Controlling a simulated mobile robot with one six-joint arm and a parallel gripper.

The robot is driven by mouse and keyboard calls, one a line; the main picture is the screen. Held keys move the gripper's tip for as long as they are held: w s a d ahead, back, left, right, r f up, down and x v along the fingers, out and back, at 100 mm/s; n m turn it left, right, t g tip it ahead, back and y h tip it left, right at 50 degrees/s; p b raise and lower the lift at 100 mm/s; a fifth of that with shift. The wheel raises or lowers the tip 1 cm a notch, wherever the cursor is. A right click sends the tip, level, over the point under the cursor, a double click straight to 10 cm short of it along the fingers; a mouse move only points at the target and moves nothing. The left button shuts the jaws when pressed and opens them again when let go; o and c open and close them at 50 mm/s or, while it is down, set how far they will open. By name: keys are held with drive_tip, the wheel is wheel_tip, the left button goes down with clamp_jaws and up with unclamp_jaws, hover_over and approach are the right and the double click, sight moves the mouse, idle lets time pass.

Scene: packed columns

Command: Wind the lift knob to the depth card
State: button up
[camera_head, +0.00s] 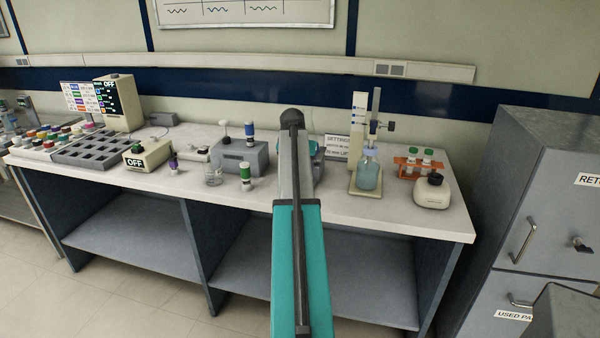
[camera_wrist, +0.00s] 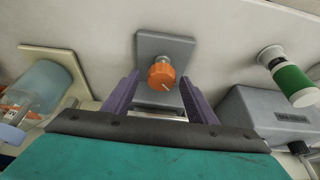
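An orange lift knob (camera_wrist: 162,76) with a pale pointer mark sits on a short shaft on a grey block (camera_wrist: 168,47) in the wrist view. My gripper (camera_wrist: 159,80) is open, with one purple finger on each side of the knob and a gap on both sides. I cannot tell how deep the fingers reach around it. In the head view my arm hides the knob and gripper. A white card (camera_head: 337,147) headed "SETTINGS" stands behind the bench items, just right of my arm; its lower line appears to mention LIFT, and the rest is too small to read.
A bottle (camera_head: 368,174) on a stand, an orange vial rack (camera_head: 410,166) and a white round device (camera_head: 432,192) stand right of my arm. A grey box (camera_head: 238,158) and a green-banded vial (camera_head: 246,178) stand left.

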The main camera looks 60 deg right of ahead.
drive_tip(key=b+v, duration=0.2)
drive_tip(key=v, duration=1.1)
drive_tip(key=shift+r, duration=0.35)
drive_tip(key=shift+a, duration=0.1)
idle(0.3)
